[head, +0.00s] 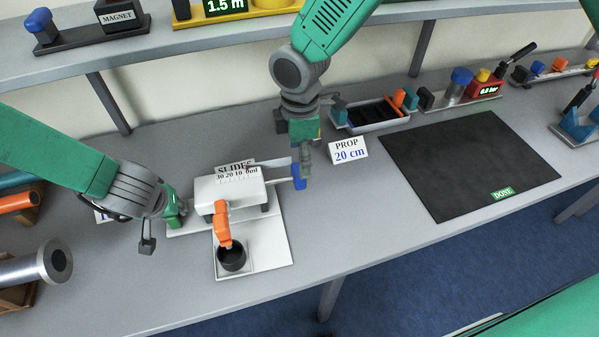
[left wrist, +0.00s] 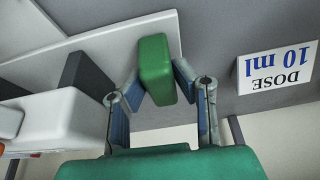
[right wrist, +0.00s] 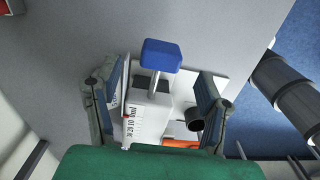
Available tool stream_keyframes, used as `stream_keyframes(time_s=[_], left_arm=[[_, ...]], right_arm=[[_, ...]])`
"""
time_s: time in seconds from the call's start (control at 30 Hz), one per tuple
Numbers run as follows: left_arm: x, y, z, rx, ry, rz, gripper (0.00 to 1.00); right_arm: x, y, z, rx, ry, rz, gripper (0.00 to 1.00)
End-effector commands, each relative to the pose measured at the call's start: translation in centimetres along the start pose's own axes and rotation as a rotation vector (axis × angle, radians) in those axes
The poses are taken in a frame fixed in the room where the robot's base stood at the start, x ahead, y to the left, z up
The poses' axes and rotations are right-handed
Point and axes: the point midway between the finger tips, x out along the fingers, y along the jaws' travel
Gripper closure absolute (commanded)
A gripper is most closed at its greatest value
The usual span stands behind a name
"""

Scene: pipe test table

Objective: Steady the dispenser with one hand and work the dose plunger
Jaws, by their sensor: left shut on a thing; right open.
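The white dispenser (head: 232,188) stands on a white base, with a scale on top, an orange spout (head: 222,224) and a black cup (head: 231,258) below the spout. Its plunger rod sticks out right and ends in a blue knob (head: 299,178). My left gripper (left wrist: 155,88) is shut on a green block (left wrist: 154,62) at the end of the dispenser's base. My right gripper (right wrist: 157,92) is open above the knob end. In the right wrist view the blue knob (right wrist: 161,55) shows in line with the gap between the fingers, apart from both.
A card reading "DOSE 10 ml" (left wrist: 277,68) stands near the left gripper. A "PROP 20 cm" card (head: 348,150) and a tray (head: 372,115) are right of the right gripper. A black mat (head: 470,165) lies farther right. A metal cylinder (head: 35,264) lies at the left.

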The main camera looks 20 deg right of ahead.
Motion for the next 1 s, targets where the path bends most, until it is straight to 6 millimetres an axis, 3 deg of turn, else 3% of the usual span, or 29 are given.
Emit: stream_keyframes(time_s=[0.1, 0.3, 0.73, 0.77, 0.9, 0.93, 1.0], left_arm=[[0.0, 0.0, 0.0, 0.0, 0.0, 0.0, 1.0], [0.0, 0.0, 0.0, 0.0, 0.0, 0.0, 1.0], [0.0, 0.0, 0.0, -0.001, 0.0, 0.0, 1.0], [0.0, 0.0, 0.0, -0.001, 0.0, 0.0, 1.0], [0.0, 0.0, 0.0, -0.001, 0.0, 0.0, 1.0], [0.0, 0.0, 0.0, 0.0, 0.0, 0.0, 1.0], [0.0, 0.0, 0.0, 0.0, 0.0, 0.0, 1.0]], right_arm=[[2.5, -0.1, 0.0, 0.001, -0.001, -0.004, 0.36], [5.3, -0.1, 0.0, 0.001, 0.0, -0.001, 0.36], [6.3, -0.1, 0.0, 0.002, 0.0, 0.0, 0.36], [6.3, -0.1, 0.0, 0.002, 0.0, 0.0, 0.43], [6.3, -0.1, 0.0, 0.002, 0.0, 0.0, 0.93], [6.3, -0.1, 0.0, 0.002, 0.0, 0.0, 1.0], [6.3, -0.1, 0.0, 0.001, 0.0, 0.0, 1.0]])
